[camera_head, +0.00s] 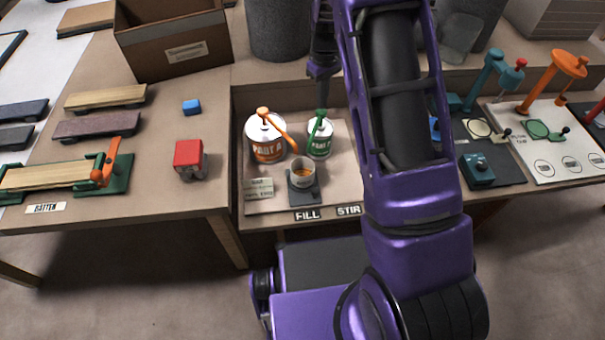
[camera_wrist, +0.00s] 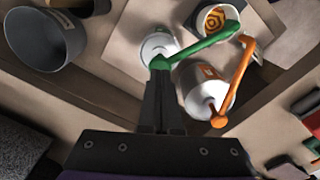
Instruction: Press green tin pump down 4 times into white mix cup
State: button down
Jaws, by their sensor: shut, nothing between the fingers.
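The white tin with the green pump (camera_head: 320,143) stands behind the mix cup; its green pump head also shows in the wrist view (camera_wrist: 161,62). The green spout reaches toward the mix cup (camera_wrist: 209,20). The cup, which looks greyish white with orange inside, stands on a dark holder in the head view (camera_head: 302,175). My gripper (camera_wrist: 160,78) is shut and empty, its fingertips right at the green pump head. Whether they touch it I cannot tell. In the head view the gripper (camera_head: 321,92) points down above that pump.
A tin with an orange pump (camera_head: 266,140) stands close left of the green one, its spout also toward the cup. A card (camera_head: 258,188) lies at the board's front left. Cardboard box (camera_head: 175,45) and dark grey bin (camera_head: 277,30) stand behind.

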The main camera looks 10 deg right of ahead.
jog(key=shift+f, duration=0.15)
jog(key=shift+f+b, duration=0.95)
jog(key=shift+f, duration=0.35)
jog(key=shift+r, duration=0.1)
jog(key=shift+r+p, duration=0.95)
jog(key=shift+r, duration=0.4)
jog(key=shift+f, duration=0.1)
jog(key=shift+f+b, duration=0.95)
jog(key=shift+f, duration=0.4)
jog(key=shift+r+p, duration=0.9)
jog(key=shift+r, duration=0.55)
jog(key=shift+f, duration=0.15)
